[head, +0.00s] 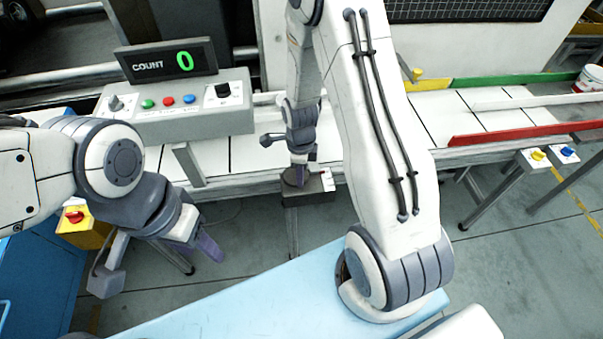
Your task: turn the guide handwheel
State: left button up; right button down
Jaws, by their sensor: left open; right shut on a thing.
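The guide handwheel (288,179) is a small dark round part on top of a dark box (312,192) at the front edge of the conveyor. My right gripper (297,164) reaches down from above and is shut on the handwheel; its fingers hide part of the wheel. My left gripper (155,260) is open and empty at the lower left. It hangs in front of the conveyor, well apart from the handwheel.
A grey control box (180,118) with buttons and a COUNT display (166,61) reading 0 stands behind. A yellow box with a red knob (74,216) is near my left arm. Red (520,132) and green (515,79) guide rails line the conveyor at right.

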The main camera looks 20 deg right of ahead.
dwell(0.4)
jog(key=c, duration=0.8)
grip_release()
jog(key=shift+a, duration=0.1)
jog(key=shift+o, duration=0.2)
notch_tip(320, 180, up, 10)
jog(key=shift+r+b, duration=0.25)
jog(key=shift+b, duration=0.25)
jog(key=s+a+r+n, duration=0.65)
jog(key=a+n, duration=0.45)
jog(key=n, duration=0.3)
jog(key=s+a+r+n, duration=0.2)
jog(key=s+n, duration=0.4)
jog(key=n, duration=0.3)
jog(key=s+a+r+n+y, duration=0.1)
jog(key=s+a+n, duration=0.2)
jog(key=s+n, duration=0.4)
jog(key=shift+s+r+n, duration=0.2)
jog(key=shift+r+n, duration=0.2)
jog(key=shift+n, duration=0.5)
